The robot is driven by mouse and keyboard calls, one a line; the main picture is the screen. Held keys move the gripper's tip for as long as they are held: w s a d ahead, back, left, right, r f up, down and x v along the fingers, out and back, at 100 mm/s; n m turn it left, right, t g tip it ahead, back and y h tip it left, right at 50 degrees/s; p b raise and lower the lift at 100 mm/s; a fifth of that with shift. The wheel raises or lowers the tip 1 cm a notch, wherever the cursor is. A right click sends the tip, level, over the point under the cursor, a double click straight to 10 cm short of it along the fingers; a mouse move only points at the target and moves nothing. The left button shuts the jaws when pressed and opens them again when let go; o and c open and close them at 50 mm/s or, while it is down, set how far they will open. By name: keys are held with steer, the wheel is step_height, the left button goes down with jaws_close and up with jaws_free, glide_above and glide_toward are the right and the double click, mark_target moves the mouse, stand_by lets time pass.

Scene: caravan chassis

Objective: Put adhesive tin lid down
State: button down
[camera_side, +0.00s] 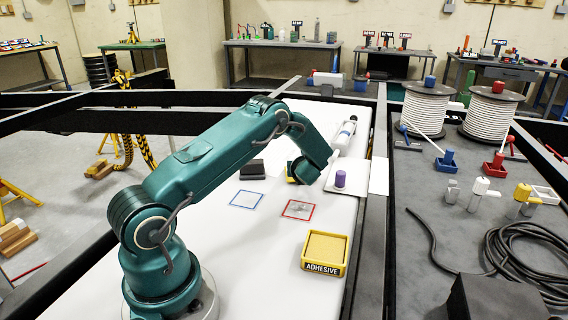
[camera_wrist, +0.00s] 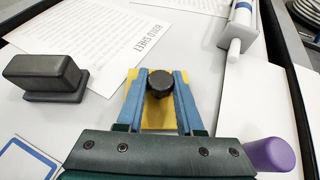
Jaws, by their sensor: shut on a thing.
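The yellow adhesive tin lid (camera_wrist: 134,104) has a black round knob (camera_wrist: 160,84), which sits between the blue fingers of my gripper (camera_wrist: 161,78) in the wrist view. My gripper is shut on the knob. In the side view only a yellow edge of the lid (camera_side: 291,178) shows beside my arm, which hides the fingers. I cannot tell whether the lid touches the white worktop. The yellow adhesive tin (camera_side: 325,264), labelled ADHESIVE, stands uncovered at the front right, apart from my gripper.
A blue-outlined square (camera_side: 246,199) and a red-outlined square (camera_side: 298,209) lie on the worktop; grey bits lie in the red one. A black block (camera_wrist: 45,78) stands left of the lid, a purple cylinder (camera_wrist: 270,154) right. A build sheet (camera_wrist: 100,40) lies beyond.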

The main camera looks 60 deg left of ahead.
steer(key=shift+f, duration=0.25)
steer(key=shift+f, duration=0.1)
steer(key=c, duration=0.5)
jaws_free()
steer(key=shift+c, duration=0.2)
